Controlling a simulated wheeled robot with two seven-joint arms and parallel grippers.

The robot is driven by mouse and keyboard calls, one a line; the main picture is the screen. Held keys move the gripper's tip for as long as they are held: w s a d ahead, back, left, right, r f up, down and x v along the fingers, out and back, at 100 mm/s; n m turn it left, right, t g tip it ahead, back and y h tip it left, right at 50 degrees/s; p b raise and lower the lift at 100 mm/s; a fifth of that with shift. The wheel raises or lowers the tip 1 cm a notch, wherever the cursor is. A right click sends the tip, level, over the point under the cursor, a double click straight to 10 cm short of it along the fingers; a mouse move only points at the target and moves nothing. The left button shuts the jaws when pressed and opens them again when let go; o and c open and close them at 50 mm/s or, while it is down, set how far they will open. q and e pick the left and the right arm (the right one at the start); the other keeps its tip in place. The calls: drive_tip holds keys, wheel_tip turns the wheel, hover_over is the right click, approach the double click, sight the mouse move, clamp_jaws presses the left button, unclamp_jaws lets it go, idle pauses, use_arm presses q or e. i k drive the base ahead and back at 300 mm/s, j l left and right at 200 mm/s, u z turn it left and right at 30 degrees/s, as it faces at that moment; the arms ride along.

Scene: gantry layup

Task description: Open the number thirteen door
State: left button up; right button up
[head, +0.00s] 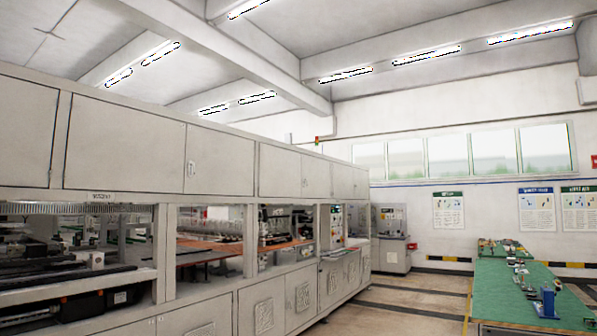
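A long grey machine (125,146) runs from the left edge toward the back of the room. Its upper row has several closed cabinet doors, one with a light handle (191,170). Its lower row has closed doors, including a panelled one (299,294). No number thirteen is legible on any door; a small label (101,196) on the frame is too small to read. Neither of my grippers shows in the head view.
A green-topped bench (508,281) with small tools and fixtures stands at the right. Open floor (405,306) lies between it and the machine. A grey unit (390,240) stands at the far end. Posters (448,209) hang on the back wall.

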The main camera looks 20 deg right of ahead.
sight(224, 162)
drive_tip(key=z, duration=0.3)
drive_tip(key=i, duration=5.25)
drive_tip(key=j+u, duration=0.05)
drive_tip(key=j, duration=0.1)
